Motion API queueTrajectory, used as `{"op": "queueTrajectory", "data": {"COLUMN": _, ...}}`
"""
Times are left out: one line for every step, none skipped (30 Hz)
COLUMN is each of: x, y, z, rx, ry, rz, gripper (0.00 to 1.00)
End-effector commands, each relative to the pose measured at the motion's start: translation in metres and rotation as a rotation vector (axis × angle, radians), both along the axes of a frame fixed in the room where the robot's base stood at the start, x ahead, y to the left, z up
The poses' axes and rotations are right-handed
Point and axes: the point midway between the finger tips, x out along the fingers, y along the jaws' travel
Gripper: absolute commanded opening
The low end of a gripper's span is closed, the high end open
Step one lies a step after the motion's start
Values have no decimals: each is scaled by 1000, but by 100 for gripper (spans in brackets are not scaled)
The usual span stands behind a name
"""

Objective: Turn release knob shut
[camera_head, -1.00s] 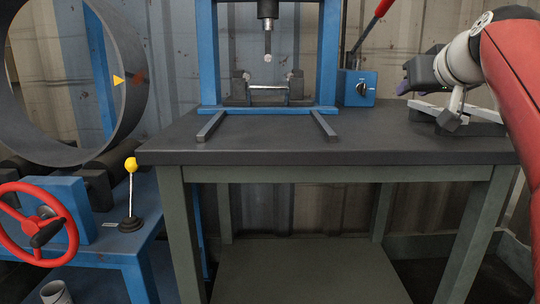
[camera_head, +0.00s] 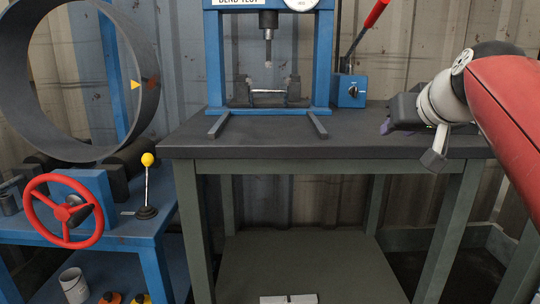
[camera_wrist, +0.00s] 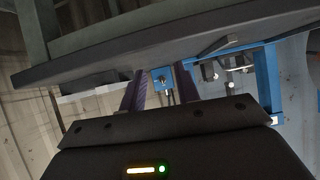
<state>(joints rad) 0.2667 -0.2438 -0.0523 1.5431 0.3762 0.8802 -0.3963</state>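The release knob (camera_head: 353,91) is a small black knob with a pale mark on the front of a blue box (camera_head: 343,99), at the right of the blue press on the table. The exact angle of its mark is too small to tell. The blue box also shows in the wrist view (camera_wrist: 159,75), ahead between my two fingers. My gripper (camera_head: 386,127) is above the right part of the table, to the right of the box and apart from it. In the wrist view its two purple fingers (camera_wrist: 160,92) stand apart with nothing held between them.
A red-handled lever (camera_head: 376,14) rises beside the box. The blue press frame (camera_head: 216,60) stands left of it on the dark table (camera_head: 260,139). At left are a red handwheel (camera_head: 64,211), a yellow-topped lever (camera_head: 148,185) and a large grey pipe ring (camera_head: 152,110). A pale piece (camera_head: 288,299) lies on the lower shelf.

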Motion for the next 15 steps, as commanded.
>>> {"op": "queueTrajectory", "data": {"x": -9, "y": 8, "z": -5, "rx": 6, "ry": 26, "rz": 5, "gripper": 32}}
{"op": "queueTrajectory", "data": {"x": -14, "y": 12, "z": -11, "rx": 10, "ry": 42, "rz": 6, "gripper": 32}}
{"op": "queueTrajectory", "data": {"x": -21, "y": 18, "z": -19, "rx": 14, "ry": 65, "rz": 8, "gripper": 32}}
{"op": "queueTrajectory", "data": {"x": -26, "y": 22, "z": -25, "rx": 18, "ry": 84, "rz": 9, "gripper": 32}}
{"op": "queueTrajectory", "data": {"x": -33, "y": 27, "z": -33, "rx": 21, "ry": 104, "rz": 10, "gripper": 32}}
{"op": "queueTrajectory", "data": {"x": -43, "y": 34, "z": -43, "rx": 25, "ry": 134, "rz": 12, "gripper": 32}}
{"op": "queueTrajectory", "data": {"x": -51, "y": 39, "z": -52, "rx": 25, "ry": 158, "rz": 14, "gripper": 32}}
{"op": "queueTrajectory", "data": {"x": -61, "y": 44, "z": -62, "rx": 28, "ry": 183, "rz": 14, "gripper": 32}}
{"op": "queueTrajectory", "data": {"x": -76, "y": 52, "z": -76, "rx": 28, "ry": 222, "rz": 17, "gripper": 32}}
{"op": "queueTrajectory", "data": {"x": -88, "y": 58, "z": -89, "rx": 26, "ry": 254, "rz": 18, "gripper": 32}}
{"op": "queueTrajectory", "data": {"x": -101, "y": 63, "z": -102, "rx": 25, "ry": 286, "rz": 18, "gripper": 32}}
{"op": "queueTrajectory", "data": {"x": -118, "y": 70, "z": -120, "rx": 20, "ry": 327, "rz": 18, "gripper": 32}}
{"op": "queueTrajectory", "data": {"x": -131, "y": 73, "z": -133, "rx": 16, "ry": 356, "rz": 17, "gripper": 32}}
{"op": "queueTrajectory", "data": {"x": -143, "y": 76, "z": -145, "rx": 8, "ry": 383, "rz": 18, "gripper": 32}}
{"op": "queueTrajectory", "data": {"x": -158, "y": 80, "z": -161, "rx": 1, "ry": 416, "rz": 17, "gripper": 32}}
